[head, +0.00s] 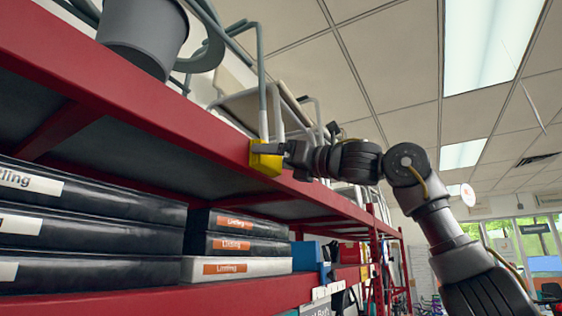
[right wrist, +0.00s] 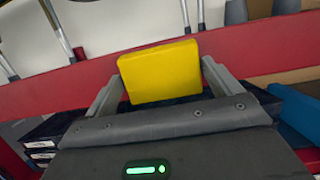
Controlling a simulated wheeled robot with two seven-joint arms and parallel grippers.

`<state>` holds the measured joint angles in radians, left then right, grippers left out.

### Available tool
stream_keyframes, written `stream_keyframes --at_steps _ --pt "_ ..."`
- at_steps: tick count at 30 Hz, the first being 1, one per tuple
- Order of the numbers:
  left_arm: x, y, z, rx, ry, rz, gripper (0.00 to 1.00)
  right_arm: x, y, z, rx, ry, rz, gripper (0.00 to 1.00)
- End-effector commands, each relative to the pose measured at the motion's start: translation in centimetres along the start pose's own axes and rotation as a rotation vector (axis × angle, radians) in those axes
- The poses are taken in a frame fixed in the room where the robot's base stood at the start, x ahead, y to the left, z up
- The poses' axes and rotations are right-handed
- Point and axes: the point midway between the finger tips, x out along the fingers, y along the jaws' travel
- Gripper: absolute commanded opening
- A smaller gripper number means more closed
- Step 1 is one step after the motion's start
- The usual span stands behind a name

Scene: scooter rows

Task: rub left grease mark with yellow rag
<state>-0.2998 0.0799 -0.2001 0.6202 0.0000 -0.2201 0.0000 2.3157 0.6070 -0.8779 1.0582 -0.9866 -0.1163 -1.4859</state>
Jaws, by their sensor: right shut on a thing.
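The yellow rag (head: 266,160) is a small block-shaped piece held at the red shelf beam in the head view. My right gripper (head: 280,150) is shut on it. The rag (right wrist: 160,71) sits between the two fingers in the right wrist view, in front of the red beam (right wrist: 60,100). The rag appears to be at or against the face of the upper red beam (head: 150,115); exact contact cannot be told. No grease mark shows; the rag and gripper may hide it. My left gripper is not in view.
Black boxes (head: 80,235) and smaller boxes (head: 236,245) fill the shelf below the beam. A grey bucket (head: 143,35) and chair-like metal frames (head: 245,105) stand above. A blue item (head: 308,256) is further along. Free room lies to the right of the rack.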

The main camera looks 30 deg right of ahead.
Motion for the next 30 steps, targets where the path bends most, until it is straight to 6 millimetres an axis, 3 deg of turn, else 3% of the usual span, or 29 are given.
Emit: stream_keyframes --at_steps 15,25,30 --pt "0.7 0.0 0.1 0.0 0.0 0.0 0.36 -0.1 3.4 -0.1 -0.001 0.002 0.002 0.72" --pt "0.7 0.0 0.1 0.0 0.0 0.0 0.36 -0.1 3.5 0.0 0.001 0.001 0.0 0.72" --pt "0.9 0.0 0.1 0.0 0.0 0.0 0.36 -1.4 3.4 0.3 0.0 -0.001 -0.001 0.72"
